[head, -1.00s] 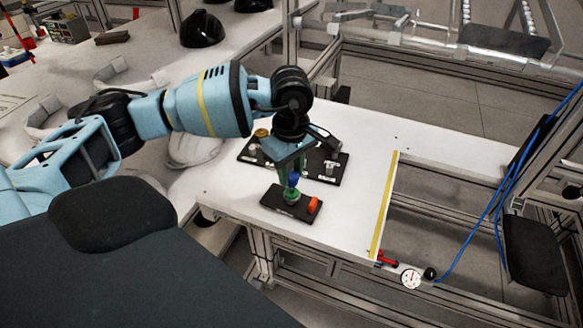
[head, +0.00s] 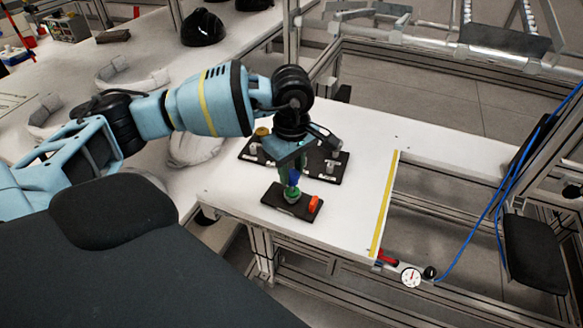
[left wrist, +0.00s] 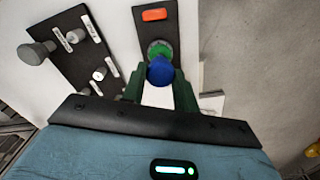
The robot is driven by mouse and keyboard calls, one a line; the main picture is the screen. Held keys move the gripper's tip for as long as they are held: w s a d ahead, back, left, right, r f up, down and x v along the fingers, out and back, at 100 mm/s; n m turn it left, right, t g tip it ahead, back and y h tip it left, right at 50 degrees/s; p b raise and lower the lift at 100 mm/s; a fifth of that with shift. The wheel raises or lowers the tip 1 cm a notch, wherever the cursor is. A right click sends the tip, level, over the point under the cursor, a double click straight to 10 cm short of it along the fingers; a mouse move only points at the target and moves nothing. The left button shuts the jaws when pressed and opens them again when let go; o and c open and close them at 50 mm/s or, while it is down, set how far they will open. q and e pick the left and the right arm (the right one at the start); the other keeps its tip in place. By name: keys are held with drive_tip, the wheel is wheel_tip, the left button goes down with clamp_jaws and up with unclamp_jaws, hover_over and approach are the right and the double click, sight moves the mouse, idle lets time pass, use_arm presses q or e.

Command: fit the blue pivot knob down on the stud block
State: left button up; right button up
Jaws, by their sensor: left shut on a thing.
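The blue pivot knob (head: 294,179) is between the fingers of my left gripper (head: 292,172), which is shut on it. It hangs over a round green piece (head: 291,195) on a small black plate (head: 279,205), which I take to be the stud block. In the left wrist view the knob (left wrist: 160,71) overlaps the near edge of the green piece (left wrist: 159,48), between my green fingers (left wrist: 158,86). I cannot tell whether knob and green piece touch. My right gripper is not in view.
An orange block (head: 313,202) sits on the same small plate. The white table (head: 355,195) is clear to the right, up to a yellow strip (head: 383,205).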

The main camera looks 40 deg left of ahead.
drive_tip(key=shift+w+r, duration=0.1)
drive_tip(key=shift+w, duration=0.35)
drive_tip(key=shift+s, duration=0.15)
use_arm(q)
drive_tip(key=shift+f, duration=0.5)
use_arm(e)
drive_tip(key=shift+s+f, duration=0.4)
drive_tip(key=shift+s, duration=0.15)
use_arm(q)
drive_tip(key=shift+f+b, duration=0.25)
drive_tip(key=shift+b, duration=0.05)
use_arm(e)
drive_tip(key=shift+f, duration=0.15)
use_arm(q)
drive_tip(key=shift+f, duration=0.45)
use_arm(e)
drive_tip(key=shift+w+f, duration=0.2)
use_arm(q)
drive_tip(key=shift+f+b, duration=0.25)
drive_tip(key=shift+b, duration=0.05)
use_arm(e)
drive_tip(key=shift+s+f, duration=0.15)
use_arm(q)
drive_tip(key=o, duration=1)
drive_tip(key=shift+c, duration=0.2)
drive_tip(key=shift+o, duration=0.3)
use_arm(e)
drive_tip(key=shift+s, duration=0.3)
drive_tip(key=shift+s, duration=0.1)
